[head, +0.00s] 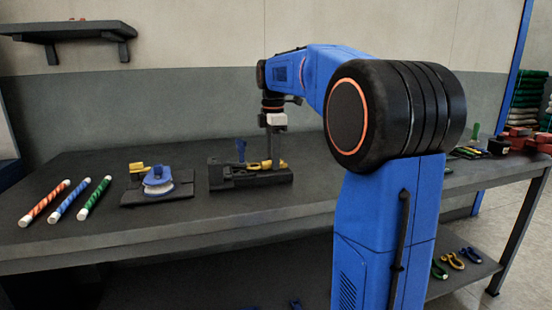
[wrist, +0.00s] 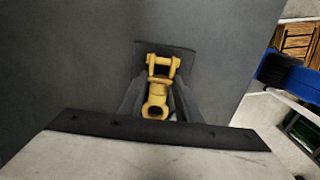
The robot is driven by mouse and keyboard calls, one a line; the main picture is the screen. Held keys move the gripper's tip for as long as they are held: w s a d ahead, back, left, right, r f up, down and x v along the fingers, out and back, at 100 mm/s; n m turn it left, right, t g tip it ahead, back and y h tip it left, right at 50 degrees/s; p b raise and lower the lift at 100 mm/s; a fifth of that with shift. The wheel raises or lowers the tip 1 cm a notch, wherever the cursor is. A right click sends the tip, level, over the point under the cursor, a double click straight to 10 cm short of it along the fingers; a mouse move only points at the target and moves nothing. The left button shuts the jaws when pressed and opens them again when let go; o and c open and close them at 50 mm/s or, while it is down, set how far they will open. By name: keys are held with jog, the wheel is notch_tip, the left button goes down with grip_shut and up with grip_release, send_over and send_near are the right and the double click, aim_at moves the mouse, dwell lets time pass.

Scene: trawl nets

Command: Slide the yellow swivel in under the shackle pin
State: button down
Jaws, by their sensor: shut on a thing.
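The yellow swivel (wrist: 158,88) is between the two dark fingers of my gripper (wrist: 157,108) in the wrist view. Its forked end points up in the picture and its ring end lies down between the fingers. In the head view my gripper (head: 274,160) is low over a dark fixture (head: 225,184) on the bench, with yellow parts of the swivel (head: 282,163) showing beside the fingers. A blue upright piece (head: 240,150), perhaps the shackle pin's handle, stands at the fixture's left. The shackle itself is too small and dark to make out.
Three striped rods (head: 70,200) lie farther left on the bench (head: 150,238). Tools and red items (head: 520,140) lie at the right end.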

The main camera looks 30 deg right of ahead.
aim_at(261, 165)
jog(key=shift+w+a, duration=0.25)
jog(key=shift+a, duration=0.6)
jog(key=shift+w+a, duration=0.25)
jog(key=shift+a, duration=0.6)
jog(key=shift+a, duration=0.2)
jog(key=c, duration=1.2)
grip_release()
notch_tip(261, 165, up, 17)
jog(key=shift+r, duration=0.2)
